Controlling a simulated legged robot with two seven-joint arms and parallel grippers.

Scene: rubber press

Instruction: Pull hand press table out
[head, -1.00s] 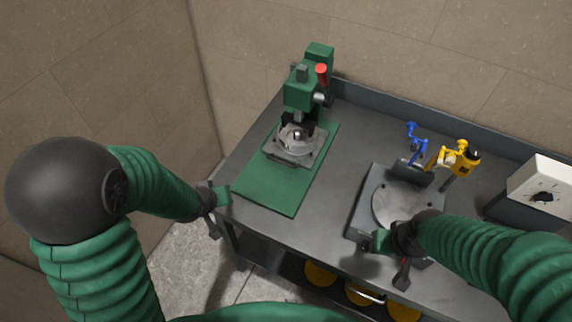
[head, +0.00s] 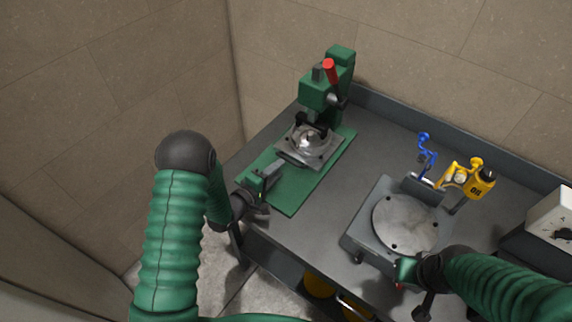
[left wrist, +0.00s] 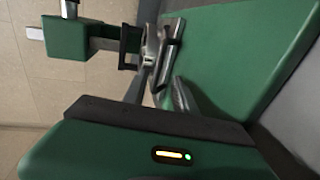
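The green hand press (head: 320,98) with a red lever stands at the back left of the workbench. Its metal press table (head: 312,150) sits under the press head on a green base plate (head: 300,192). My left gripper (head: 268,178) is over the left edge of the base plate, just in front of the press table; I cannot tell whether they touch. In the left wrist view the press table (left wrist: 160,50) lies beyond one green finger with a dark pad. The finger spacing is unclear. My right gripper (head: 404,268) is by the front edge of the round-plate fixture, its opening unclear.
The round-plate fixture (head: 402,222) stands on the workbench (head: 335,215) to the right. Behind it are a blue clamp (head: 426,150) and a yellow device (head: 480,182). A white box (head: 552,215) stands at far right. Walls rise close behind and left.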

